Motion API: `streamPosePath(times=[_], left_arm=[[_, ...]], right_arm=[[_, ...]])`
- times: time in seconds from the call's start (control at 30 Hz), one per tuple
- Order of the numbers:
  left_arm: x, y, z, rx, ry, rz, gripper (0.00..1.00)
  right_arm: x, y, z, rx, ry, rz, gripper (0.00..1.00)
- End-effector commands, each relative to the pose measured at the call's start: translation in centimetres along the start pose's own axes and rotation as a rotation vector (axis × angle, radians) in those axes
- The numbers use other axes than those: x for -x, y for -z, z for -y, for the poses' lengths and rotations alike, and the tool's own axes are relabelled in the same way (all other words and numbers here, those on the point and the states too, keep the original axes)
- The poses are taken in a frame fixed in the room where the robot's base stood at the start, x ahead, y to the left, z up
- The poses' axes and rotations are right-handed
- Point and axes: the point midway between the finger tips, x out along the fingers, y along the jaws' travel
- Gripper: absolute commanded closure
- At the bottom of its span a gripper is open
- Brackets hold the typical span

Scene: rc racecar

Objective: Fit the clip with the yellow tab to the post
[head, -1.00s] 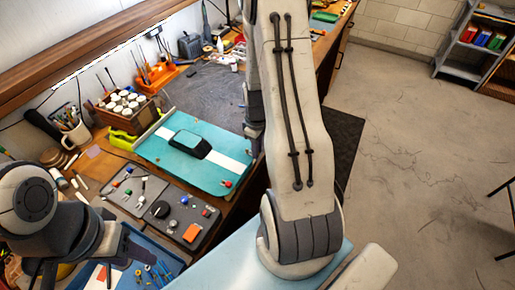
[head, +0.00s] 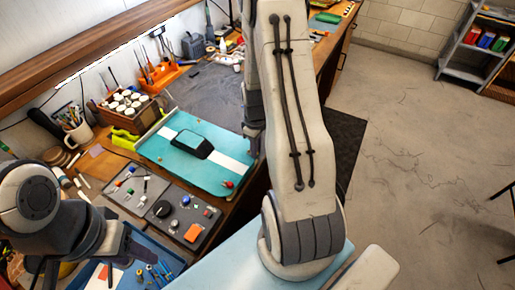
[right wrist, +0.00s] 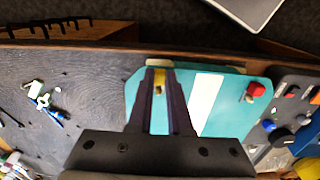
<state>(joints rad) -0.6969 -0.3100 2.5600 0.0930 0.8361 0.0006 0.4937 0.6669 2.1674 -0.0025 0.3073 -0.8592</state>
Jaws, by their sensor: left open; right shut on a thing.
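My right gripper (right wrist: 160,75) is shut on the clip with the yellow tab (right wrist: 159,77). It holds the clip over the end of the teal car body (right wrist: 236,118), beside the white stripe. A red-tabbed clip (right wrist: 256,89) sits at another corner of the body. The post under the yellow clip is not clearly visible. My left gripper (head: 75,275) is open, low at the left, and partly cut off.
A blue bin (head: 176,263) with loose hardware is nearer me. A wooden box (head: 130,122) of white pots stands behind. Dark bench surface (head: 213,80) beyond is mostly clear.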

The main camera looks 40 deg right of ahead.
Motion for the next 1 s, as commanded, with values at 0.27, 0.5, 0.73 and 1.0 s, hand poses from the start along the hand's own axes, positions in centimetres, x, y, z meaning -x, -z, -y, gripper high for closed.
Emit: streamPosePath(times=[0.27, 0.5, 0.73, 1.0], left_arm=[[0.03, 0.0, 0.0, 0.0, 0.0, 0.0, 0.48], [0.05, 0.0, 0.0, 0.0, 0.0, 0.0, 0.48], [0.04, 0.0, 0.0, 0.0, 0.0, 0.0, 0.48], [0.05, 0.0, 0.0, 0.0, 0.0, 0.0, 0.48]], right_arm=[[-0.03, 0.42, 0.03, 0.0, 0.001, 0.0, 1.0], [-0.04, 0.73, 0.03, -0.001, 0.001, 0.001, 1.0], [-0.05, 0.75, 0.03, -0.001, 0.001, 0.001, 1.0], [-0.05, 0.75, 0.03, -0.001, 0.001, 0.001, 0.48]])
